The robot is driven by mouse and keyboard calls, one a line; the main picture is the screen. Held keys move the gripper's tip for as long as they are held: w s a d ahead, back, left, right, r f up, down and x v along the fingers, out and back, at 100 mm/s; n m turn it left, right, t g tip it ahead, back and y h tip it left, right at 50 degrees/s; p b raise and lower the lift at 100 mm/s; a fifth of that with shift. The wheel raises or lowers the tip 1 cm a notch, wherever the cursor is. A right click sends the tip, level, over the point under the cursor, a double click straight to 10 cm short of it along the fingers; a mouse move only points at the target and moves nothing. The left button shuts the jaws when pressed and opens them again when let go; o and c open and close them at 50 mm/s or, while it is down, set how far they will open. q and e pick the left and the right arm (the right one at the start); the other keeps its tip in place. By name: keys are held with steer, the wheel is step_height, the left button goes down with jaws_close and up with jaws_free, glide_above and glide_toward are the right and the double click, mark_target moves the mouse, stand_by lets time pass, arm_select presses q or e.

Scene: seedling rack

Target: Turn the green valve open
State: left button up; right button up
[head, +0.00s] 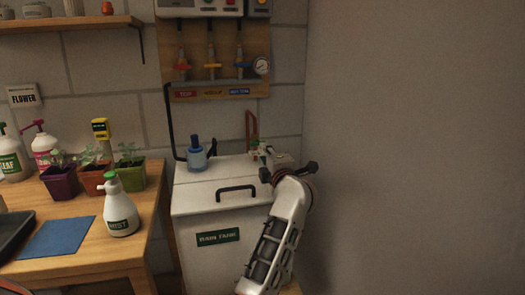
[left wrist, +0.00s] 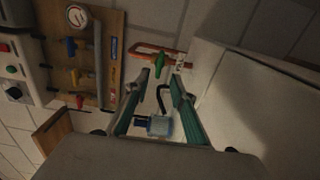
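The green valve (left wrist: 158,62) sits on an orange-brown pipe (left wrist: 150,50) in the left wrist view. Its handle lies just beyond the fingertips of my left gripper (left wrist: 160,78), roughly between their lines. The two teal fingers are spread apart with nothing held between them; I cannot tell whether either touches the valve. In the head view my left gripper (head: 261,157) is over the back right of the white rain tank (head: 190,205), near the pipe (head: 251,126). There the valve is small, partly hidden and hard to tell from the fingers. My right gripper is not in view.
A blue bottle (head: 196,156) stands on the tank lid, left of the gripper. A black handle (head: 237,190) is on the tank. Red, yellow and blue valves and a gauge (head: 262,66) are on the board above. A bench (head: 75,262) with potted seedlings and bottles is at left.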

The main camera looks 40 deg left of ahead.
mark_target(258, 144)
arm_select(q)
steer(key=x, duration=0.2)
steer(key=b+x, duration=0.1)
steer(key=x, duration=0.3)
steer(key=shift+a+f+b, duration=0.1)
steer(key=shift+f+b, duration=0.2)
steer(key=shift+b, duration=0.05)
steer(key=shift+w+a+r, duration=0.1)
steer(key=shift+w+a, duration=0.1)
steer(key=shift+w, duration=0.05)
steer(key=shift+w+a+r, duration=0.1)
steer(key=shift+a+r, duration=0.1)
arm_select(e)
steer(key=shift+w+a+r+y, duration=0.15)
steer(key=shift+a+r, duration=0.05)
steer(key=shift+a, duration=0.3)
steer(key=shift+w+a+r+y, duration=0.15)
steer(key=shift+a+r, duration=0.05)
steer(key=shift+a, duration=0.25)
arm_select(q)
jaws_close()
